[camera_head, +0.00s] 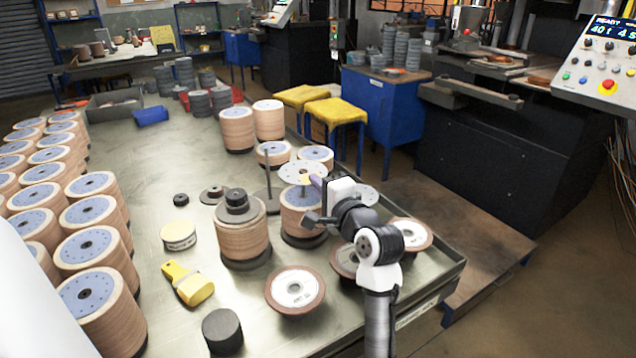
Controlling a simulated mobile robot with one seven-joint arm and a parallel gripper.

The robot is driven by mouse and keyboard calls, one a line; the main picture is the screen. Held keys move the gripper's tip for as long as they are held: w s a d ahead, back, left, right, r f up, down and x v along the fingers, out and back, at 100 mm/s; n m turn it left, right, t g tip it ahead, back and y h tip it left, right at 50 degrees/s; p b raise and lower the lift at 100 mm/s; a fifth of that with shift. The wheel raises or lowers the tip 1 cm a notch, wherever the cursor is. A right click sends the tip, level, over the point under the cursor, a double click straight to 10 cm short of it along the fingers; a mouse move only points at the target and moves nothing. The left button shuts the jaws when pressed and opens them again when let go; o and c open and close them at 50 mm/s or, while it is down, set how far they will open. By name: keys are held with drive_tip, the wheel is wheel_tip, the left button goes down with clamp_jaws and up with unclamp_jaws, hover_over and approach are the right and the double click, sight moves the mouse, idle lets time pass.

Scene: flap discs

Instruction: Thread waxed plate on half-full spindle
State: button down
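A pale round plate (301,171) with a ring of small holes is held level at the front right of the table. My gripper (318,184) is at its right edge and appears shut on it. A thin bare rod (268,172) on a dark base stands just left. The gripper's fingertips are partly hidden by its own body.
A stack topped with dark weights (242,235) stands close left. Loose labelled discs (296,288) lie in front and right. A yellow tool (188,283), round tin (178,235) and dark cylinder (222,330) lie nearer. Tall stacks fill the left; the table's (150,190) centre-left is fairly clear.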

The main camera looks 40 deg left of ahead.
drive_tip(key=shift+f+b, duration=0.3)
drive_tip(key=shift+f, duration=0.65)
drive_tip(key=shift+w+r, duration=0.1)
